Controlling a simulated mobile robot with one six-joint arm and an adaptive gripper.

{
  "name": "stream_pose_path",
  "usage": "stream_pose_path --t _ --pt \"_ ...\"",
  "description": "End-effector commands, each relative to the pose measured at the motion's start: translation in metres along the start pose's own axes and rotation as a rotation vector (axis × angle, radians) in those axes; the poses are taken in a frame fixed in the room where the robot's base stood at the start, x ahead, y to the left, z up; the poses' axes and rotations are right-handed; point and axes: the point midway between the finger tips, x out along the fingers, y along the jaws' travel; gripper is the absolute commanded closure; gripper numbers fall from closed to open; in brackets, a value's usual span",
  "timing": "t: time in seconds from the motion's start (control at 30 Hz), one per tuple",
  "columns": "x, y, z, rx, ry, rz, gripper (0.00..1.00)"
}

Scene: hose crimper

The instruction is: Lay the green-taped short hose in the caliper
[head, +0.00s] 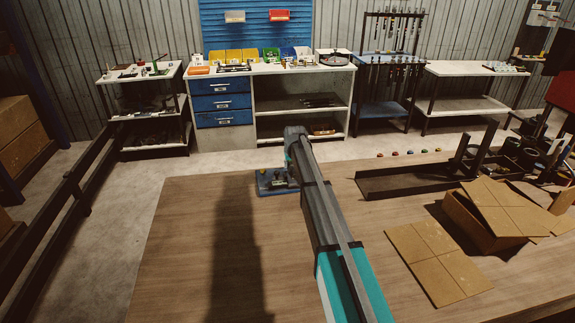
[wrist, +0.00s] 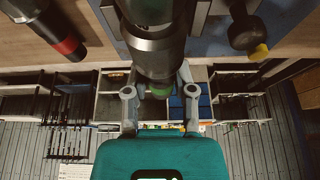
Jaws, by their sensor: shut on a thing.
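My gripper (wrist: 159,84) is shut on a thick dark cylinder with a green band at its near end, the green-taped short hose (wrist: 154,50). The hose sits between the two fingers in the wrist view. Behind it lies a blue plate (wrist: 222,42) with pale metal parts. In the head view a blue base with metal fittings (head: 272,182), which seems to be the caliper, stands at the table's far edge beside the end of my arm. My arm hides the gripper and hose there. Whether the hose touches the caliper, I cannot tell.
A dark cylinder with a red band (wrist: 52,30) and a dark piece with a yellow tip (wrist: 252,30) flank the hose. A dark tray (head: 405,183), a cardboard box (head: 480,222) and flat cardboard (head: 437,262) lie on the table's right. The table's left (head: 185,250) is clear.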

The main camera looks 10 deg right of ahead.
Motion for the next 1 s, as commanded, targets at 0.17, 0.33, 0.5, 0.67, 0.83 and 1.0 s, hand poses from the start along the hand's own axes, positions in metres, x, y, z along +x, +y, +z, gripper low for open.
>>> stream_pose_path --t 0.17,0.33,0.5,0.67,0.83,1.0 --pt "0.013 0.0 0.005 0.0 0.0 0.0 1.0" --pt "0.017 -0.001 0.007 -0.001 0.0 0.0 1.0" --pt "0.018 -0.001 0.007 -0.001 0.0 0.0 1.0" --pt "0.018 -0.001 0.007 -0.001 0.0 0.0 1.0" --pt "0.018 -0.001 0.007 -0.001 0.0 -0.001 1.0" --pt "0.018 -0.002 0.007 -0.001 0.0 -0.001 1.0"
